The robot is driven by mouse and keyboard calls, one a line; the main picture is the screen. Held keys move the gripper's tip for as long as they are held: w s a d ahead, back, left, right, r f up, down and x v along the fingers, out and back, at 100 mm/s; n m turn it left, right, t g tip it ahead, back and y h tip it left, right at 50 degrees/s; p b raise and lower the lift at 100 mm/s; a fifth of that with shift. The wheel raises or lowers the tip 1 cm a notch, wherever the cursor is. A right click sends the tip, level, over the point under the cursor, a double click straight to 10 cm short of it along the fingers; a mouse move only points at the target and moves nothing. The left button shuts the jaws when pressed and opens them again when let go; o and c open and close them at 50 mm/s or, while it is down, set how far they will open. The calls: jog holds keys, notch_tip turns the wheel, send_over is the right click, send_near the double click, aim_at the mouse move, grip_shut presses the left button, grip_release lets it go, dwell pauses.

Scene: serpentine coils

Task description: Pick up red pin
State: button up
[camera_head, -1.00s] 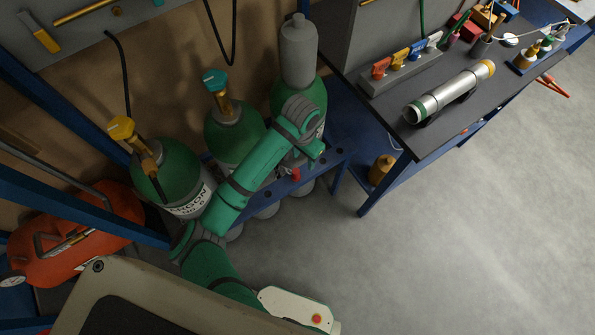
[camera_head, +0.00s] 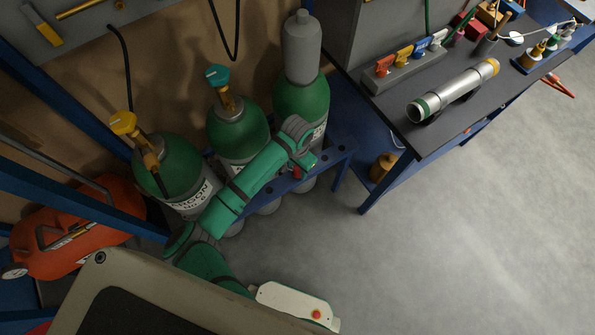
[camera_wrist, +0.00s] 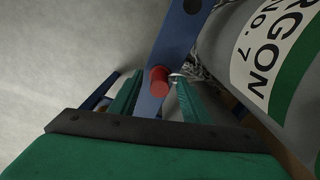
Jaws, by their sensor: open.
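The red pin (camera_wrist: 159,81) shows in the wrist view as a short red cylinder at the blue rack bar (camera_wrist: 172,48). It lies between the two green fingers of my gripper (camera_wrist: 157,98), which are apart, one on each side of it. I cannot tell whether a finger touches it. A small metal ring or chain end shows beside the pin. In the head view a small red spot of the pin (camera_head: 297,173) shows at the rack's front edge, just below my gripper (camera_head: 312,163).
Green gas cylinders (camera_head: 300,100) stand in the blue rack (camera_head: 335,158), close to my arm. The argon cylinder (camera_wrist: 262,55) is right of my gripper in the wrist view. A workbench (camera_head: 425,140) with a metal tube stands at the right. The floor in front is clear.

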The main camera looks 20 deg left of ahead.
jog(key=shift+f, duration=0.4)
grip_shut()
jog(key=shift+r, duration=0.2)
